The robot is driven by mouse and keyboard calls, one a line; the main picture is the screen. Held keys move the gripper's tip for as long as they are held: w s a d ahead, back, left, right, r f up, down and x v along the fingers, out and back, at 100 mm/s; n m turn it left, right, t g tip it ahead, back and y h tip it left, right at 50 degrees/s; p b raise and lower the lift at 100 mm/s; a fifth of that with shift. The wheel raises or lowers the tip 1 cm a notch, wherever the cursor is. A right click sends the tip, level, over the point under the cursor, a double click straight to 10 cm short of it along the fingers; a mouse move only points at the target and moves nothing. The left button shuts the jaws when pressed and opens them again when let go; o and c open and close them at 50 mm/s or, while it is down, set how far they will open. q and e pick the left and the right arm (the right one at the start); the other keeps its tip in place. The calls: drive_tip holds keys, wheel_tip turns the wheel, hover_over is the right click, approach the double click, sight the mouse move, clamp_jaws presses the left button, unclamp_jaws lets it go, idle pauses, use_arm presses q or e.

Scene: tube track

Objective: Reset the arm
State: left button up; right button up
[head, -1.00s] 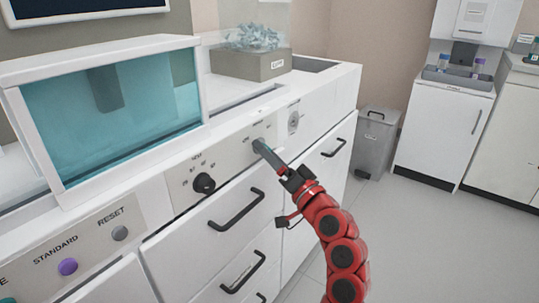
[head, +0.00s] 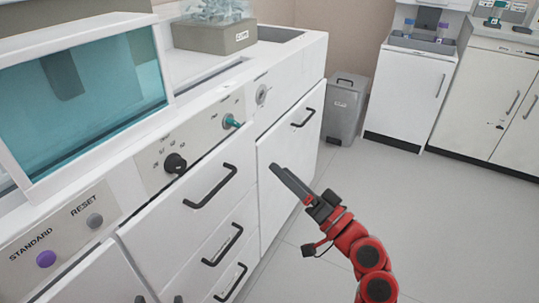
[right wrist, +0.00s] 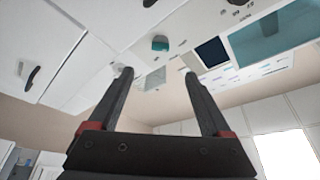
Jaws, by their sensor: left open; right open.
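My right gripper (head: 280,172) is in front of the white cabinet, below and to the right of the panel. It is empty, and the right wrist view shows its two fingers (right wrist: 158,73) spread apart. The teal switch (head: 231,122) on the panel is clear of the fingers; a teal knob also shows beyond them in the right wrist view (right wrist: 160,43). Two dark tips at the bottom edge of the head view look like my left gripper (head: 159,299), apart with nothing visible between them. The rest of the left arm is out of frame.
A black knob (head: 175,163), a grey RESET button (head: 95,220) and a purple STANDARD button (head: 46,259) sit on the bench front. Drawer handles (head: 210,186) stick out below. A grey bin (head: 344,110) stands beyond the cabinet. The floor at right is clear.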

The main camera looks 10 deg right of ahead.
drive_tip(key=shift+s+d+f, duration=0.15)
drive_tip(key=shift+s+d, duration=0.25)
drive_tip(key=shift+s, duration=0.1)
